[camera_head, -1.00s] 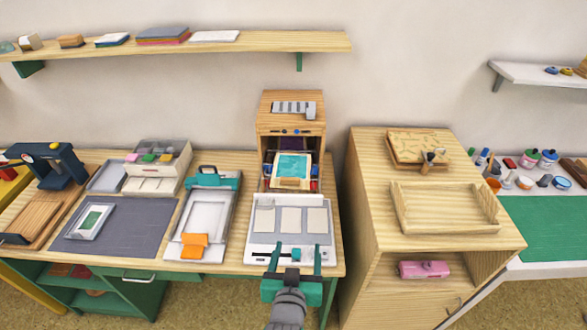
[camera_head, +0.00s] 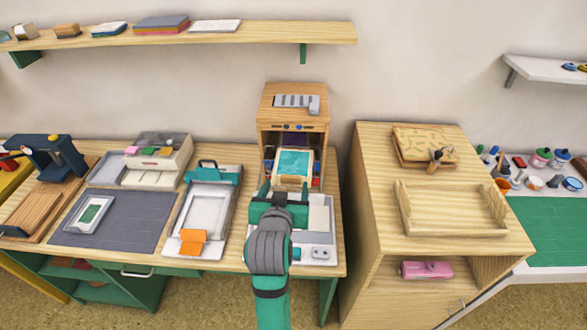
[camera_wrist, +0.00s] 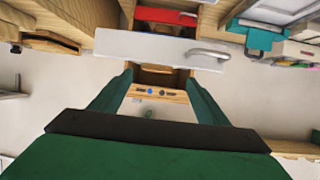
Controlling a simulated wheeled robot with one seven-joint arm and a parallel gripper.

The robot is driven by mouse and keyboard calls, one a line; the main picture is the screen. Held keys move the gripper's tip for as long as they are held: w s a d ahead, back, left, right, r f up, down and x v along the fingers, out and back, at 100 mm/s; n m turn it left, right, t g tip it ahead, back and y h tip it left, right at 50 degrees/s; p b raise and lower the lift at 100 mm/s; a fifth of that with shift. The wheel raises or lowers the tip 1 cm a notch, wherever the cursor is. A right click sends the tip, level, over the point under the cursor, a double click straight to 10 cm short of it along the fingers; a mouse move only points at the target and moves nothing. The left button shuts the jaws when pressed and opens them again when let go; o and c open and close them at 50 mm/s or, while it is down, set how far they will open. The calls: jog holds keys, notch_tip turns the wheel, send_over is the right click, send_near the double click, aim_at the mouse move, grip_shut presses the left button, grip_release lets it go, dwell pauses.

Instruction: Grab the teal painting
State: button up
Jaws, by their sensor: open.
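The teal painting (camera_head: 293,162) is a teal panel in a pale wooden frame. It sits in the open front of the small wooden cabinet (camera_head: 292,90), in the middle of the head view. My gripper (camera_head: 285,188) is open and empty, just in front of the painting's near edge, above the white board. In the wrist view my gripper's two green fingers (camera_wrist: 158,77) stand apart, with part of the wooden cabinet (camera_wrist: 158,92) between and beyond them. I cannot make out the painting in the wrist view.
A white board (camera_head: 318,240) lies under my gripper. A white tray with a teal clamp (camera_head: 215,175) is at its left. A taller wooden cabinet (camera_head: 375,150) with an empty wooden tray (camera_head: 455,228) stands close at the right. A wall shelf (camera_head: 270,33) runs above.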

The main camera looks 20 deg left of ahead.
aim_at(290, 178)
jog(key=shift+d+x, duration=0.1)
jog(key=shift+x, duration=1.3)
jog(key=shift+d+x, duration=0.15)
jog(key=shift+x, duration=1.25)
jog(key=shift+w+r, duration=0.1)
jog(key=shift+c, duration=0.6)
jog(key=c, duration=1.1)
